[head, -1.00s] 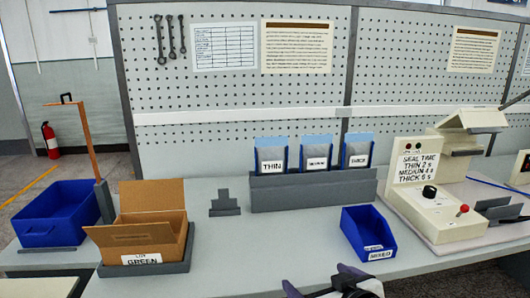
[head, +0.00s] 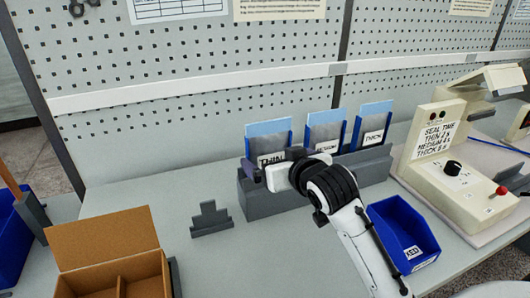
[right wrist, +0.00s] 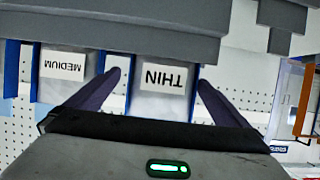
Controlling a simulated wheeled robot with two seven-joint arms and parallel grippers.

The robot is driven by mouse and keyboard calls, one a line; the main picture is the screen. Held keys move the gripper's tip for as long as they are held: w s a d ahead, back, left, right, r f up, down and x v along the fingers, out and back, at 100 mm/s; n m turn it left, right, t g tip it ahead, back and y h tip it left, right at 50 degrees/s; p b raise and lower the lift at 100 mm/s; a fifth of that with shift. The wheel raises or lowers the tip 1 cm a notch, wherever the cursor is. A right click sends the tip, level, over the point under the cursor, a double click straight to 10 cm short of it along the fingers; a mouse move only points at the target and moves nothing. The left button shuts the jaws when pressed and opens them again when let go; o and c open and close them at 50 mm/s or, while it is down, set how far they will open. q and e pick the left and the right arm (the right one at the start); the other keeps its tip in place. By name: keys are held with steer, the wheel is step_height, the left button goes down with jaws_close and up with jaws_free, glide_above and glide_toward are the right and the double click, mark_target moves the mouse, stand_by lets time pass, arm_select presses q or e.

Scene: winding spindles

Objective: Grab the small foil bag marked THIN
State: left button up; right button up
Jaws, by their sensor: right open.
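The foil bag marked THIN (head: 268,141) is a grey bag with a white label, standing in the leftmost blue holder of the grey rack (head: 262,205). In the right wrist view the THIN bag (right wrist: 163,103) appears upside down, between my finger tips. My right gripper (head: 270,164) is in front of this bag and partly covers its label in the head view. In the right wrist view my right gripper (right wrist: 161,82) is open, one purple finger on each side of the bag. Whether the fingers touch it I cannot tell. My left gripper is not in view.
The MEDIUM bag (head: 325,131) and the THICK bag (head: 374,119) stand to the right in the same rack. A blue bin (head: 403,228) lies beside my right forearm. A sealing machine (head: 440,165) stands at right, a cardboard box (head: 105,240) at left.

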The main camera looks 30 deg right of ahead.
mark_target(264, 152)
steer(key=shift+a+r+p+x, duration=0.1)
steer(key=shift+p+x, duration=0.1)
steer(key=shift+x, duration=1.45)
steer(key=shift+a+r+p+x, duration=0.15)
steer(key=shift+x, duration=1.5)
steer(key=shift+w, duration=0.2)
steer(key=c, duration=0.9)
